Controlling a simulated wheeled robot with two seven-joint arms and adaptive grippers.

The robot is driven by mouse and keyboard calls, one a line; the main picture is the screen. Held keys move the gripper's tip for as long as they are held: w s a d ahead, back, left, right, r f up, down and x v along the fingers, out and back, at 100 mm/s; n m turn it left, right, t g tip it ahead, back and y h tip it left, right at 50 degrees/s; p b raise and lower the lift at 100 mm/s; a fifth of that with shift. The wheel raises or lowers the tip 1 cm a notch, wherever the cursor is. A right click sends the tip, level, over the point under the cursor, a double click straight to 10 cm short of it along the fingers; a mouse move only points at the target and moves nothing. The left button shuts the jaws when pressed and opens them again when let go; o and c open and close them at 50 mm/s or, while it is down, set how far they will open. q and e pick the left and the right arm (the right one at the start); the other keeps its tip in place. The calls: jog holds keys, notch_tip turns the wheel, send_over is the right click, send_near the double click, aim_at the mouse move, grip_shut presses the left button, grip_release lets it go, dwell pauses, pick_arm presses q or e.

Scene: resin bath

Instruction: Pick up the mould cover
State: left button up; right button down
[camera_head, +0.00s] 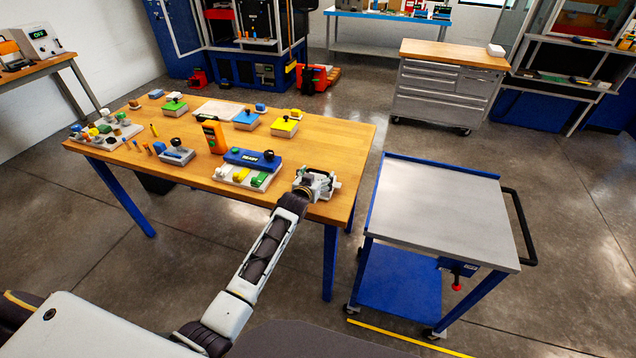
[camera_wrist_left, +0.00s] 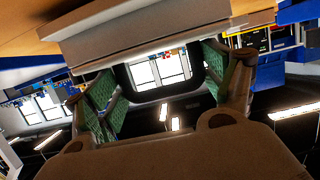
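In the left wrist view, a pale grey block with a dark loop handle, which looks like the mould cover (camera_wrist_left: 150,36), sits at the wooden edge. Its handle (camera_wrist_left: 160,92) lies between the two green-padded fingers of my left gripper (camera_wrist_left: 163,72). The fingers are wide apart, one on each side of the loop, very close to it; I cannot tell whether they touch it. In the head view, my left gripper (camera_head: 316,182) is at the front right corner of the table and largely hides what is there. My right gripper is not in view.
The wooden table (camera_head: 338,150) holds a blue "READY" box (camera_head: 250,159), an orange handheld device (camera_head: 213,136) and several coloured blocks. A grey-topped cart (camera_head: 440,205) stands to the right, its top clear. A drawer cabinet (camera_head: 445,90) stands behind.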

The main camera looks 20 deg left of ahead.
pick_arm(q)
jog(key=c, duration=0.9)
jog(key=shift+w+r, duration=0.1)
jog(key=shift+r, duration=0.05)
jog(key=shift+c, duration=0.4)
jog(key=shift+r, duration=0.85)
notch_tip(320, 180, up, 8)
jog(key=shift+r+b, duration=0.15)
jog(key=shift+b, duration=0.15)
